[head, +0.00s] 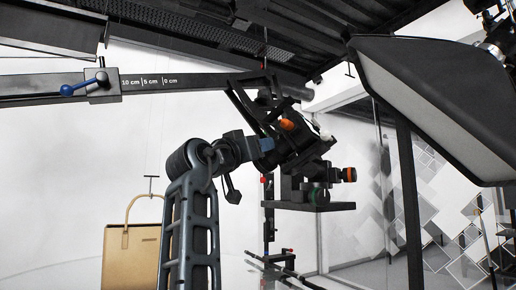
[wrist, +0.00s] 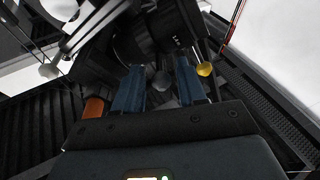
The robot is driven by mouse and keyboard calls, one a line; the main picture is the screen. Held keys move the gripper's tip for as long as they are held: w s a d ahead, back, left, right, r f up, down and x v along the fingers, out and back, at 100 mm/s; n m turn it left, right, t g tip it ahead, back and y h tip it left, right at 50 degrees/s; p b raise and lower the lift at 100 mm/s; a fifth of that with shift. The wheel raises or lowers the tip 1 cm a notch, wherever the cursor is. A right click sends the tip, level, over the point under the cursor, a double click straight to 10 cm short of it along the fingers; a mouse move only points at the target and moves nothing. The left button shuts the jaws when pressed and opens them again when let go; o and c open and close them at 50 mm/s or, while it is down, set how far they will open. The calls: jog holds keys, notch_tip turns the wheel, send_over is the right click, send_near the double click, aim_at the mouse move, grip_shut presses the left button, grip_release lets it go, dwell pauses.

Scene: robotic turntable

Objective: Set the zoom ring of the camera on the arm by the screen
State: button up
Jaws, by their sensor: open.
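The camera (head: 300,148) is a dark body in a rig hanging at the end of the horizontal arm (head: 215,80). In the wrist view a dark round barrel (wrist: 140,42) with small white marks lies just beyond my fingertips; I cannot tell which band on it is the zoom ring. My gripper (head: 266,144) reaches up to the left side of the rig in the head view. In the wrist view my gripper (wrist: 157,72) has its two blue fingers apart, with no thing clearly held between them. Whether a finger touches the barrel cannot be told.
An orange knob (head: 287,125) and a lower plate (head: 310,206) crowd the rig. A yellow knob (wrist: 204,69) is close beside the right finger. A softbox (head: 435,100) hangs at right. A tan bag (head: 130,255) stands at lower left.

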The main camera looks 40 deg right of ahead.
jog(key=b+v, duration=0.1)
jog(key=v, duration=0.6)
jog(key=shift+a, duration=0.3)
jog(key=shift+f, duration=0.15)
